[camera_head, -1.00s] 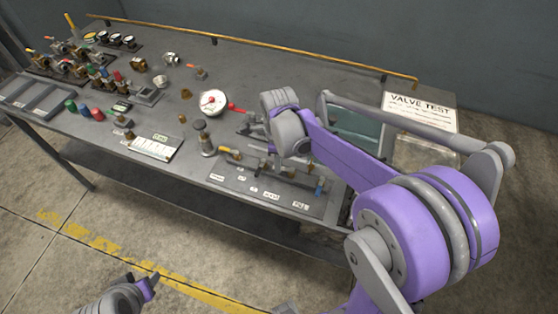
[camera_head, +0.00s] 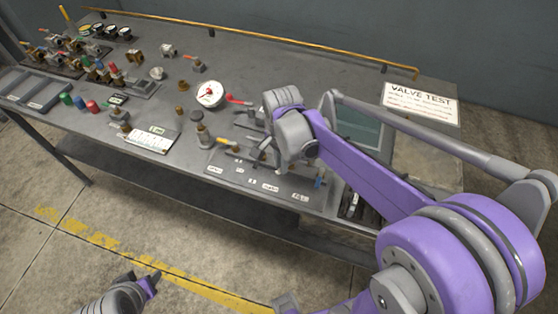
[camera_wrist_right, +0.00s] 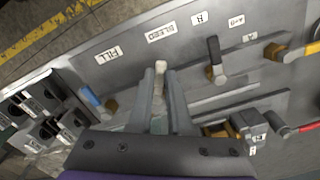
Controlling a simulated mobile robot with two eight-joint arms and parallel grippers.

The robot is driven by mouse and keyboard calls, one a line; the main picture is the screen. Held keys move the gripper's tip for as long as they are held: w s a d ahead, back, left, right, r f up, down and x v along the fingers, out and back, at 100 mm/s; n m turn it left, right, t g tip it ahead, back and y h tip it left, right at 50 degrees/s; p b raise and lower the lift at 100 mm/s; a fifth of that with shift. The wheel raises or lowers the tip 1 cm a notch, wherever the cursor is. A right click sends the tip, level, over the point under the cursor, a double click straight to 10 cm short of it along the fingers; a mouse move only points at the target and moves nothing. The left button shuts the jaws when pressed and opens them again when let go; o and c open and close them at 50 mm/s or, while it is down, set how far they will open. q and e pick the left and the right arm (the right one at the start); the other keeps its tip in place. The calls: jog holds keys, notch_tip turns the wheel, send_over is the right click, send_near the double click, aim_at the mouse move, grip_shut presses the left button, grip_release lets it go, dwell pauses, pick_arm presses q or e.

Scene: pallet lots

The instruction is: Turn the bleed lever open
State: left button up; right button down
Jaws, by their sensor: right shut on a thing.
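The bleed lever (camera_wrist_right: 160,70) has a pale, cream-coloured end, seen between my right fingers in the right wrist view beside the BLEED label. My right gripper (camera_wrist_right: 161,80) is shut on it, one finger on each side; the fingers hide its lower part. In the head view my right gripper (camera_head: 266,152) is over the valve panel (camera_head: 225,172), and my wrist covers part of that panel. My left gripper (camera_head: 150,284) is at the lower left over the floor, away from the bench; its jaw state is unclear.
A yellow lever (camera_wrist_right: 299,49) and a red lever (camera_wrist_right: 298,128) are farther right. A round gauge (camera_head: 209,94) stands behind the panel.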

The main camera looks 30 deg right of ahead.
jog(key=n, duration=0.1)
jog(key=s+n, duration=0.1)
jog(key=n, duration=0.1)
jog(key=d+n, duration=0.1)
jog(key=n, duration=0.1)
jog(key=shift+s, duration=0.35)
jog(key=shift+n, duration=0.3)
jog(key=c, duration=0.8)
grip_release()
jog(key=shift+c, duration=0.2)
notch_tip(320, 180, up, 11)
jog(key=shift+p, duration=0.3)
jog(key=shift+s+a+f, duration=0.1)
jog(key=shift+f, duration=0.05)
jog(key=s+a+f+n+t, duration=0.5)
jog(key=s+a+f+n, duration=0.1)
jog(key=s+f+n, duration=0.3)
jog(key=shift+s+a+f+n, duration=0.3)
jog(key=shift+s+f+n, duration=0.1)
jog(key=shift+f, duration=0.4)
